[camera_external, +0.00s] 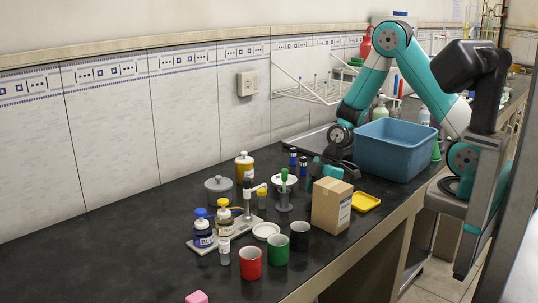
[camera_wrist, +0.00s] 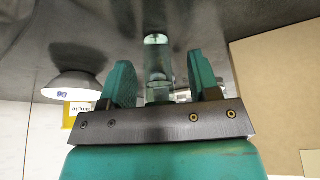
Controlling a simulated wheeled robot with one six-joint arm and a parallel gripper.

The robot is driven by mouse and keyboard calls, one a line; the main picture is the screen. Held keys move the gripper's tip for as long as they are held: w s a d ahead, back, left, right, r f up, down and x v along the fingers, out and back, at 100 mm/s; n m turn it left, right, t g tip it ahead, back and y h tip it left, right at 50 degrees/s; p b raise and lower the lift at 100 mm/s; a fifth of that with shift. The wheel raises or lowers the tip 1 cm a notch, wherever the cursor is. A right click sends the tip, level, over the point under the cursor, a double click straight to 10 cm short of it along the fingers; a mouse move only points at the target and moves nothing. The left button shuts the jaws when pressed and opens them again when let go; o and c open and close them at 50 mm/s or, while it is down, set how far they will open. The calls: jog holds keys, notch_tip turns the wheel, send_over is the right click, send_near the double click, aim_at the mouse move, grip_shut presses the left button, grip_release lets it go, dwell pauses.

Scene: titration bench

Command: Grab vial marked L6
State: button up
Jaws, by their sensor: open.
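In the wrist view, a clear glass vial-like object (camera_wrist: 157,62) with a pale greenish end shows between and beyond my gripper's fingers (camera_wrist: 163,82). The fingers are apart, with no visible contact on it; its lower end is partly hidden by the gripper body. No L6 marking can be read on it. In the external view, my gripper (camera_external: 325,168) is low over the bench, behind the cardboard box. Small blue-topped vials (camera_external: 293,158) stand just left of it. A small clear vial (camera_external: 224,251) stands near the front jars. Their labels are too small to read.
A cardboard box (camera_external: 331,205) stands close in front of my gripper; it also fills the right of the wrist view (camera_wrist: 285,80).

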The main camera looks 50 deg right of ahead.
jog(key=c, duration=1)
jog(key=shift+r, duration=0.1)
